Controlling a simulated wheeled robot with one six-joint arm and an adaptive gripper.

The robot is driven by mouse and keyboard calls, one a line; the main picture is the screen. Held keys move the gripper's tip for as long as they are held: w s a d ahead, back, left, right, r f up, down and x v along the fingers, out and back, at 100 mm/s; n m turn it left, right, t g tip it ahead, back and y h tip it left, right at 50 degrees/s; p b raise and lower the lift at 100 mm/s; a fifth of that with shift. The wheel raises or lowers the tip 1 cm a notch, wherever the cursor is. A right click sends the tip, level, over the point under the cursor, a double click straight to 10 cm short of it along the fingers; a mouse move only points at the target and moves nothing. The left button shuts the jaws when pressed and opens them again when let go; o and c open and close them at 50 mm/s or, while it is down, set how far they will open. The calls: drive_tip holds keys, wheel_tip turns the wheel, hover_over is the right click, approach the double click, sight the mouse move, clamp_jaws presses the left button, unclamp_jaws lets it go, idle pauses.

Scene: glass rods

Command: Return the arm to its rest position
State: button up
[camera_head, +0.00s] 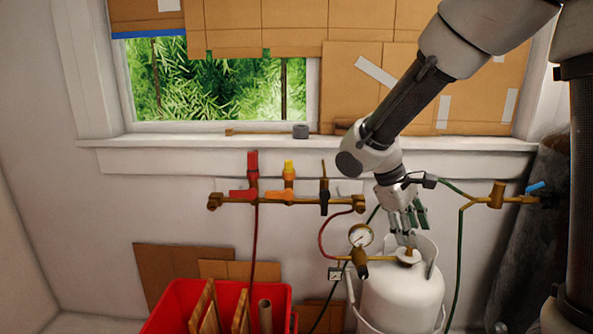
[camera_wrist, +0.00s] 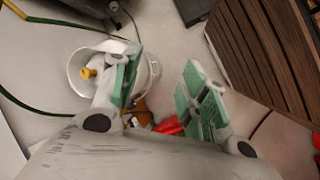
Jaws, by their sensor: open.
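My arm reaches down from the upper right in the head view. My gripper (camera_head: 408,222) hangs just above the white gas cylinder (camera_head: 400,292), in front of the wall. Its green-padded fingers also show in the wrist view (camera_wrist: 168,95), spread apart with nothing between them. In the wrist view the cylinder's round top collar (camera_wrist: 78,66) lies behind and left of the left finger. The picture does not settle whether any finger touches the cylinder.
A brass pipe manifold (camera_head: 290,200) with coloured valves runs along the wall. A pressure gauge (camera_head: 360,236) sits beside the cylinder's top. A green hose (camera_head: 459,265) hangs at right. A red bin (camera_head: 180,300) stands at lower left. The window sill (camera_head: 200,142) is above.

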drive_tip(key=s+d+r+m+t+y, duration=0.2)
drive_tip(key=s+d+r+m, duration=0.2)
drive_tip(key=s, duration=0.4)
drive_tip(key=s+d+r+m+t+y, duration=0.2)
drive_tip(key=s+d+r, duration=0.4)
drive_tip(key=s, duration=0.3)
drive_tip(key=shift+d+r+m+y, duration=0.2)
drive_tip(key=shift+m+y, duration=0.5)
drive_tip(key=shift+m, duration=0.5)
